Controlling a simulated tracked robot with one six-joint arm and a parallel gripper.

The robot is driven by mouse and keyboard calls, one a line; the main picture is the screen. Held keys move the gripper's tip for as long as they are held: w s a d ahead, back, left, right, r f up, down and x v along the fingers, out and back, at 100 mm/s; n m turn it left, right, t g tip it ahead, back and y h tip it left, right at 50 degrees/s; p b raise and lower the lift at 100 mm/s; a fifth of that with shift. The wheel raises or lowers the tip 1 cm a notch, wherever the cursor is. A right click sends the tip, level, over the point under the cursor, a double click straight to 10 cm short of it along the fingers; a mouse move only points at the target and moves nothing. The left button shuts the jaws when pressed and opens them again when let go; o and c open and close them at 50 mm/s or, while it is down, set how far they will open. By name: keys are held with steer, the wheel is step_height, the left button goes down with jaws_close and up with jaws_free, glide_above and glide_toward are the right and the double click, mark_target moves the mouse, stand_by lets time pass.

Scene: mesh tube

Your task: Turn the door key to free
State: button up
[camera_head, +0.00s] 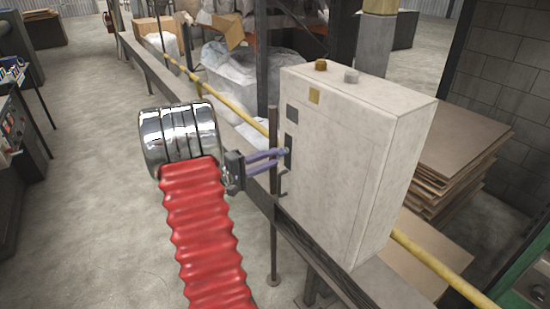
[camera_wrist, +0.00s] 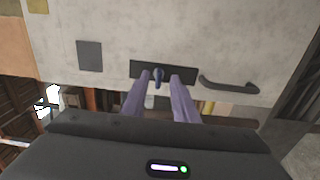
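The door key (camera_wrist: 158,76), small and dark blue-grey, stands out from a black lock plate (camera_wrist: 186,72) on the front of a pale cabinet (camera_head: 350,150). My gripper (camera_wrist: 162,77) has two purple fingers pointing at the plate, with a visible gap between them. The key shows in that gap, apparently touching neither finger; how deep the fingertips reach is hard to tell. In the head view my gripper (camera_head: 283,154) is close in front of the lock plate (camera_head: 289,141), and the key is too small to make out.
A dark door handle (camera_wrist: 229,86) sits right of the lock plate in the wrist view. A grey square (camera_wrist: 89,56) is on its left. A yellow rail (camera_head: 435,265) and a beam run past the cabinet. Stacked boards (camera_head: 460,155) lie behind it. The floor at left is open.

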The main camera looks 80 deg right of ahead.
steer(key=v, duration=1.1)
steer(key=shift+f, duration=0.1)
steer(key=shift+d, duration=0.1)
steer(key=s+a+f+n+y, duration=0.25)
steer(key=a+f+y, duration=0.2)
steer(key=f, duration=0.25)
steer(key=w+a+f+t+y, duration=0.1)
steer(key=a+t+y, duration=0.3)
steer(key=a, duration=0.8)
steer(key=w+a+r+n+t+y, duration=0.1)
steer(key=w+a+r+n+t, duration=0.2)
steer(key=a, duration=0.8)
steer(key=w+a+r+t+y, duration=0.2)
steer(key=w+a+t, duration=0.3)
steer(key=a, duration=0.5)
steer(key=a+r+n+t+y, duration=0.1)
steer(key=a+r+t, duration=0.1)
steer(key=a+r, duration=0.3)
steer(key=a+r+n+t+y, duration=0.1)
steer(key=a+r, duration=0.4)
steer(key=a, duration=0.5)
steer(key=shift+a+n+t, duration=0.25)
steer(key=shift+n+t, duration=0.2)
steer(key=shift+t, duration=0.75)
